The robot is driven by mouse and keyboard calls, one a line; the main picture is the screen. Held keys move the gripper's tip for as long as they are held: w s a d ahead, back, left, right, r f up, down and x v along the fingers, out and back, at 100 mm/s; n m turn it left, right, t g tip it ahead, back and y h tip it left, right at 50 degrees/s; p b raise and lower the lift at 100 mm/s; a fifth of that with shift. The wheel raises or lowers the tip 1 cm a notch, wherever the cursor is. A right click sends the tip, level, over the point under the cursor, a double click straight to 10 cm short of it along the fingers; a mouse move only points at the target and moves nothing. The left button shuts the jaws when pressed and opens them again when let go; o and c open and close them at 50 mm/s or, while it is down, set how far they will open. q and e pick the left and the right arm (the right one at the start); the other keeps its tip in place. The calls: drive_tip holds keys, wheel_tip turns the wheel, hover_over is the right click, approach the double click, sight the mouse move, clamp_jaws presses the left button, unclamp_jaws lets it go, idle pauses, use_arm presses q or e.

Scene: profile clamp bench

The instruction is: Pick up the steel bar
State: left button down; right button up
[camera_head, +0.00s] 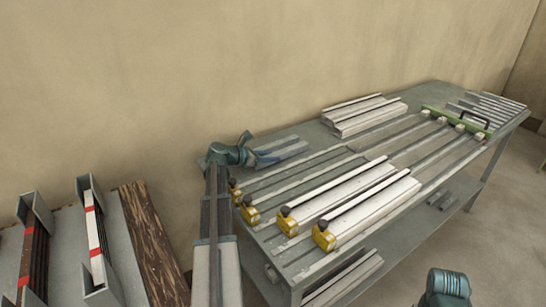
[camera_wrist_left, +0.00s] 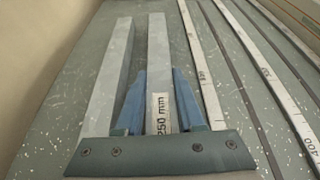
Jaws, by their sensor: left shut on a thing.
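A short steel bar (camera_wrist_left: 158,55) with a "250 mm" label lies lengthwise between the blue fingers of my left gripper (camera_wrist_left: 160,100) in the left wrist view. The gripper is shut on it near its labelled end. A second, similar grey bar (camera_wrist_left: 118,65) lies beside it on the left, outside the fingers. In the head view my left gripper (camera_head: 262,158) is low over the near left part of the bench, at the short bars (camera_head: 285,147). I cannot tell whether the held bar is clear of the bench top.
The grey bench (camera_head: 300,133) carries long rails with yellow clamp blocks (camera_head: 323,235) at their near ends. Stacked profiles (camera_head: 362,115) lie at the back, and a green bar with a handle (camera_head: 457,121) at the far end. A rack (camera_head: 98,245) stands at left.

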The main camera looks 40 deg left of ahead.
use_arm(q)
wheel_tip(320, 180, up, 4)
drive_tip(key=p, duration=0.3)
drive_tip(key=s+d, duration=0.1)
drive_tip(key=d, duration=0.4)
drive_tip(key=s+d+p, duration=0.1)
drive_tip(key=s+d, duration=0.1)
drive_tip(key=d, duration=0.3)
drive_tip(key=s+d, duration=0.1)
drive_tip(key=d, duration=0.4)
drive_tip(key=shift+s+d+r, duration=0.2)
drive_tip(key=shift+s+r, duration=0.05)
drive_tip(key=shift+r, duration=0.15)
wheel_tip(320, 180, up, 10)
drive_tip(key=p, duration=1)
drive_tip(key=shift+s+a, duration=0.1)
drive_tip(key=shift+a, duration=0.05)
